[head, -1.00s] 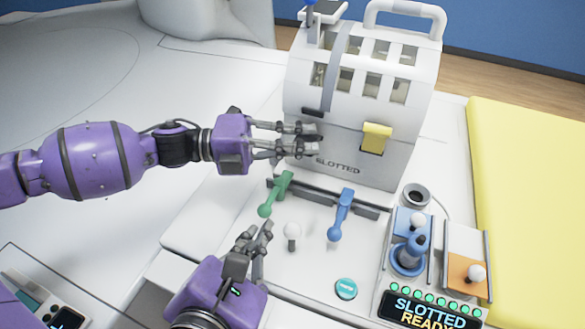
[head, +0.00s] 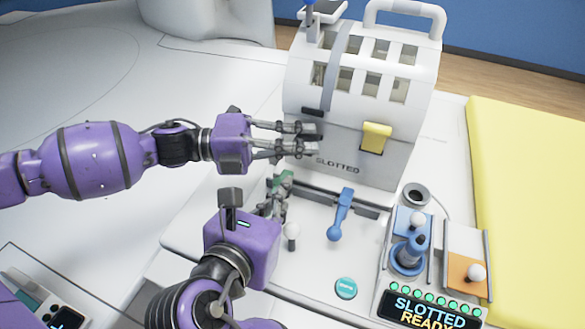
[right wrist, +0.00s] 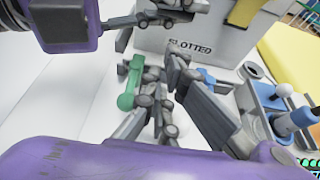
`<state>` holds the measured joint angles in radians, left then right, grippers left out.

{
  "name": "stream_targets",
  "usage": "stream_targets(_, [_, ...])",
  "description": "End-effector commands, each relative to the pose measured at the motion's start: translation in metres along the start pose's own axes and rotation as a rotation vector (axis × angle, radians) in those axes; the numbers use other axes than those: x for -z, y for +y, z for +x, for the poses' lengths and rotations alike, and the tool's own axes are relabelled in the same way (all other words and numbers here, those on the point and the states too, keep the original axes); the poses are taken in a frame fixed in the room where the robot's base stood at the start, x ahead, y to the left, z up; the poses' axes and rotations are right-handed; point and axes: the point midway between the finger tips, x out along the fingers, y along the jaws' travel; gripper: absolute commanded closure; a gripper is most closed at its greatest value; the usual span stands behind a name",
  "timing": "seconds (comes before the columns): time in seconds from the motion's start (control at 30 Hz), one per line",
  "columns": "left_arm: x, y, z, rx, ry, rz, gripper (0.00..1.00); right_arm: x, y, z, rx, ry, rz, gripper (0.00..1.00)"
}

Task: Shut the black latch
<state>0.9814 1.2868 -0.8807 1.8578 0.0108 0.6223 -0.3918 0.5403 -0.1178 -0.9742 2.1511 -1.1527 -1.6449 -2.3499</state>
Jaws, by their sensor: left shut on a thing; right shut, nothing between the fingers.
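The white slotted machine (head: 350,95) stands at the back. The black latch (head: 312,111) is on the left of its front; its top part shows in the head view and my left fingers cover the rest. My left gripper (head: 314,137) reaches in from the left and is shut on the black latch, against the machine's front. My right gripper (head: 277,196) is lower, beside the green lever (head: 284,178), shut with nothing held. In the right wrist view, my right fingers (right wrist: 164,80) are just right of the green lever (right wrist: 130,85), and my left fingers (right wrist: 165,15) show above.
A yellow latch (head: 376,138) is on the right of the machine's front. A blue lever (head: 341,215), a white knob (head: 291,232) and a teal button (head: 346,288) are on the panel. A display (head: 430,310) reads "SLOTTED READY". A yellow surface (head: 530,190) lies right.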

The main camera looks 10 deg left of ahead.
Motion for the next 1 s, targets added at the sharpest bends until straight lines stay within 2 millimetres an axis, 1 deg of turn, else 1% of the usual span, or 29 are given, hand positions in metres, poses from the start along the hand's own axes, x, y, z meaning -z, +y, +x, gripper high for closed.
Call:
stream_targets(0.03, [0.000, 0.000, 0.000, -0.001, 0.000, 0.002, 1.00, -0.002, 0.000, 0.009, 0.001, -0.002, 0.000, 1.00])
stream_targets(0.1, [0.000, 0.000, 0.000, -0.001, 0.000, 0.002, 1.00, -0.013, 0.000, 0.016, 0.000, -0.002, 0.002, 1.00])
stream_targets(0.3, [0.000, 0.000, 0.000, 0.000, 0.000, 0.002, 1.00, -0.026, 0.000, 0.030, 0.000, 0.000, 0.001, 1.00])
stream_targets(0.7, [0.000, -0.001, 0.000, 0.000, 0.000, 0.003, 1.00, -0.029, 0.000, 0.033, 0.000, 0.000, 0.000, 1.00])
stream_targets(0.87, [0.000, -0.001, 0.000, 0.000, 0.000, 0.003, 1.00, -0.040, 0.001, 0.035, -0.002, 0.000, 0.004, 1.00])
stream_targets(1.0, [0.001, 0.000, 0.000, -0.001, 0.003, 0.003, 1.00, -0.042, 0.001, 0.036, -0.002, -0.004, 0.002, 1.00])
